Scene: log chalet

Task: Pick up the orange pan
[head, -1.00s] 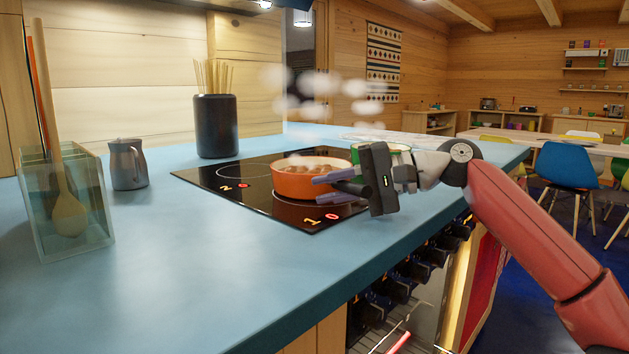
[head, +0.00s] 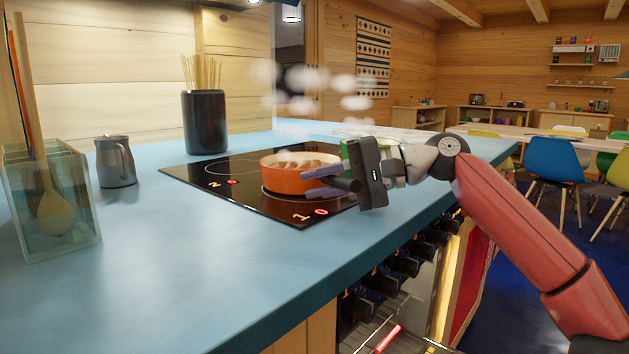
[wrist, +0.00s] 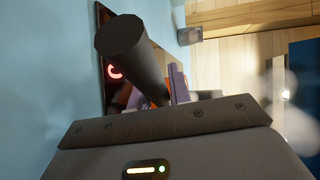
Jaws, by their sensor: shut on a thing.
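The orange pan (head: 291,180) sits on the black cooktop (head: 215,192) in the head view, with brown food in it and steam above. Its dark handle (head: 348,185) points toward my gripper (head: 324,183). My gripper is shut on the pan, with its purple fingers at the pan's right side. In the wrist view the thick dark handle (wrist: 130,50) fills the upper middle, and the fingers (wrist: 178,85) show just behind it. A strip of orange shows between them. The exact contact is partly hidden by the handle.
A glass holder with a wooden spoon (head: 55,212), a grey jug (head: 115,162) and a black pot of sticks (head: 205,122) stand on the blue counter (head: 170,260). A green-rimmed thing (head: 350,150) is partly hidden behind my gripper. The front counter is clear.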

